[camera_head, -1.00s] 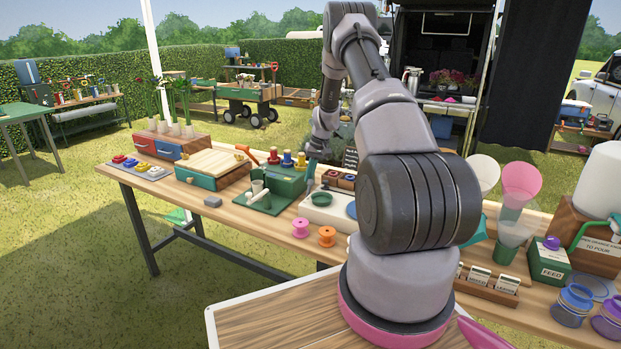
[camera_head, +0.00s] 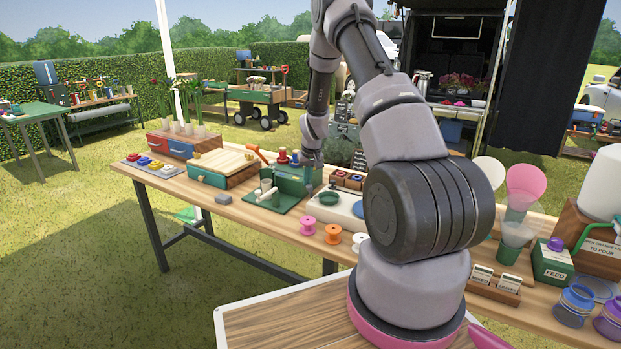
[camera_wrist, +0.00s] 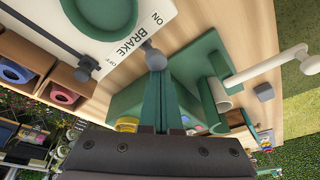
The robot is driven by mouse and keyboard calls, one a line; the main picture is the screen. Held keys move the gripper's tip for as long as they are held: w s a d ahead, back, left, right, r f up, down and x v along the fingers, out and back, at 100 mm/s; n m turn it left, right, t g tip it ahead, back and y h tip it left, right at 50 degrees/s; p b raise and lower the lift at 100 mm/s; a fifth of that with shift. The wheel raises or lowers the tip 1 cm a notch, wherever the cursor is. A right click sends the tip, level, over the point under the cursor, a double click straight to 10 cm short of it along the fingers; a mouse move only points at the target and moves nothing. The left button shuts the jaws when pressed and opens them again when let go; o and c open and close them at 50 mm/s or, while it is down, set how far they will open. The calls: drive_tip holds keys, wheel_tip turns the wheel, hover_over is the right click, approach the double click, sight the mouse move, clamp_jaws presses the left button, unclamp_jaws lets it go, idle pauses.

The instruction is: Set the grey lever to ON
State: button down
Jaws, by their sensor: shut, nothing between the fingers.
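In the wrist view a white panel (camera_wrist: 178,8) is marked BRAKE, with ON towards the top and OFF lower left. A dark grey lever (camera_wrist: 45,35) runs in from the upper left; its rounded end lies near OFF. My gripper (camera_wrist: 155,62) is shut with no object between its green fingers. Its tips are beside the panel's edge, right of the lettering and apart from the lever's end. A small grey rounded piece shows at the tips; I cannot tell what it belongs to. In the head view my gripper (camera_head: 314,172) is above the table behind the panel; the lever is not distinguishable there.
A green stand with a white crank (camera_wrist: 275,67) lies right of my fingers. Wooden blocks with coloured rings (camera_wrist: 62,95) are at left. Pink (camera_head: 308,225) and orange (camera_head: 333,234) spools stand along the table's front edge. A grey block (camera_head: 223,199) lies farther left.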

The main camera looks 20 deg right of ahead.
drive_tip(key=shift+w+r, duration=0.1)
drive_tip(key=shift+r, duration=0.75)
